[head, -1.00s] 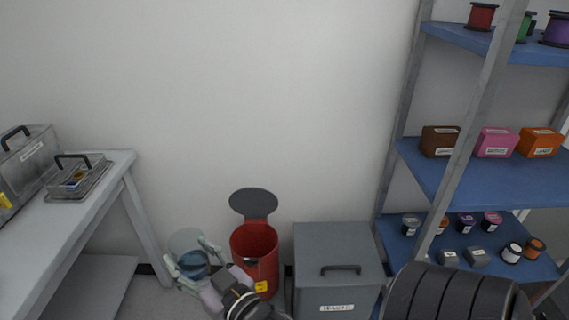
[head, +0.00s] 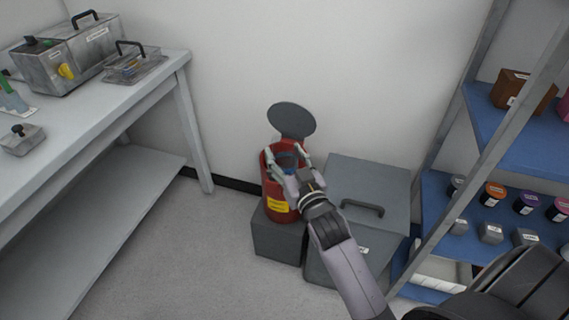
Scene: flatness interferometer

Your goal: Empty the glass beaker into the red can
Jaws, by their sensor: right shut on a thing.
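The red can (head: 271,193) stands on a dark grey block against the wall. Its round grey lid (head: 291,120) is swung up and open at the back, and a yellow label shows on its front. My right gripper (head: 287,160) is over the can's mouth, shut on the glass beaker (head: 288,161). Only a small bluish part of the beaker shows between the fingers, at the can's opening. Its tilt and what is left in it cannot be told. My left gripper is not in view.
A grey box with a black handle (head: 362,208) stands right of the can. A blue-shelved rack (head: 441,190) with jars and small boxes is at the right. A grey workbench (head: 150,84) with metal cases is at the left. Bare floor (head: 190,250) lies between.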

